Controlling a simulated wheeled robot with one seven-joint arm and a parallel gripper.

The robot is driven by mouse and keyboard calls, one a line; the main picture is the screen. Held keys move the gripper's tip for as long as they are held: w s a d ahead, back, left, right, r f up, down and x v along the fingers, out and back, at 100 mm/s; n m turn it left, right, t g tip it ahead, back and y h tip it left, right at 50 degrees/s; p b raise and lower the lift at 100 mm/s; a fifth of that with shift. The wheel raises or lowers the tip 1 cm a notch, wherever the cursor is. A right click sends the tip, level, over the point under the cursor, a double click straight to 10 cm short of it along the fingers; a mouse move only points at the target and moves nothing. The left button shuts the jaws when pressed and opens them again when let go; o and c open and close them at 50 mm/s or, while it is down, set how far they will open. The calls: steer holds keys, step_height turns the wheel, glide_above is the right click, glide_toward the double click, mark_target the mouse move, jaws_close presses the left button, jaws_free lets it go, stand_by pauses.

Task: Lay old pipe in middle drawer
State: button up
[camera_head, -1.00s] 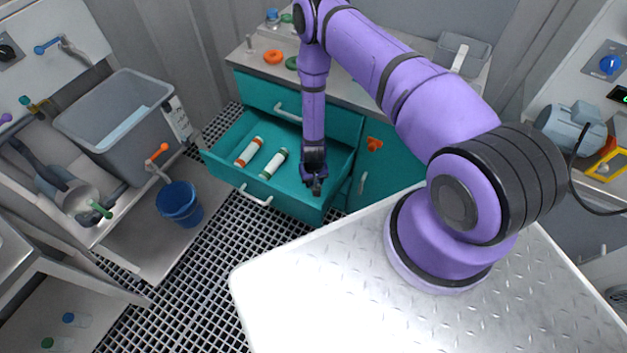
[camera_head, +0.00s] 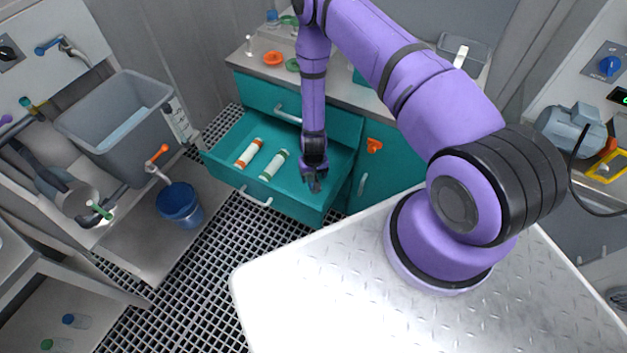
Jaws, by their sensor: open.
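The middle drawer (camera_head: 230,177) of the teal cabinet is pulled out and open. Two white pipes lie in it side by side: one with orange-red ends (camera_head: 249,153) at the left, one with green ends (camera_head: 274,165) to its right. Which of them is the old pipe I cannot tell. My gripper (camera_head: 314,184) points down into the right part of the drawer, right of the green-ended pipe and apart from it. It is open, and I see nothing held in it.
A worktop (camera_head: 262,72) above the drawer carries orange and green rings and a grey bin (camera_head: 463,52). A grey tank (camera_head: 115,125) and blue bucket (camera_head: 179,203) stand at the left. The white ribbed plate (camera_head: 330,290) is bare in front. Grating floor lies between.

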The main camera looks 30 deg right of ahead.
step_height(320, 180, up, 7)
steer(key=shift+r, duration=0.2)
steer(key=w+r+t, duration=0.1)
steer(key=w+r, duration=0.2)
steer(key=r, duration=0.7)
steer(key=w+r, duration=0.4)
steer(key=r, duration=0.6)
step_height(320, 180, up, 21)
steer(key=s+n+t+y, duration=0.1)
steer(key=s+t, duration=0.1)
steer(key=s, duration=0.1)
steer(key=s+d+r+t, duration=0.1)
steer(key=s+r, duration=0.5)
steer(key=r, duration=0.3)
steer(key=s+r, duration=0.6)
steer(key=r, duration=0.2)
steer(key=s+d+r, duration=0.1)
steer(key=s+r, duration=0.2)
steer(key=s, duration=0.5)
steer(key=s+r+t+h, duration=0.1)
steer(key=s+r, duration=0.3)
steer(key=s, duration=0.4)
steer(key=shift+s+d+n, duration=0.3)
steer(key=shift+d+n, duration=0.1)
